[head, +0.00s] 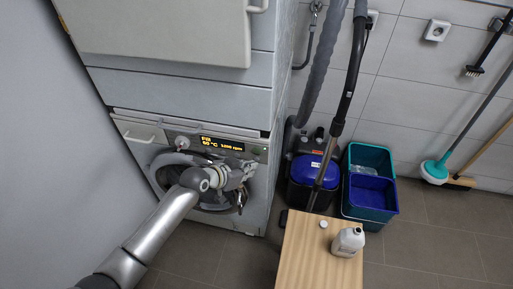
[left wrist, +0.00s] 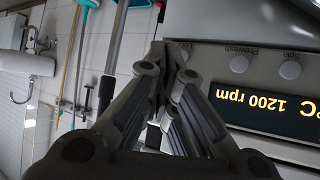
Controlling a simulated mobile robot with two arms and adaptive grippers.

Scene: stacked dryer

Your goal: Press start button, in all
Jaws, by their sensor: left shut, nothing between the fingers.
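The lower stacked machine has a control panel with a lit display (head: 222,143) reading 1200 rpm. The display shows upside down in the left wrist view (left wrist: 268,103). Round buttons (left wrist: 238,64) (left wrist: 290,70) sit beside it, near the labels Prewash and Spin. A label close to the fingertips is partly hidden, and I cannot tell which button is start. My left gripper (head: 247,169) is shut and empty, in front of the machine, just below the right end of the panel. In the left wrist view its closed fingertips (left wrist: 161,52) are by the panel's end; contact cannot be told.
The round door (head: 205,205) is behind my left arm. A vacuum cleaner (head: 307,172) and a teal crate (head: 369,154) with a blue bin (head: 373,194) stand right of the machine.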

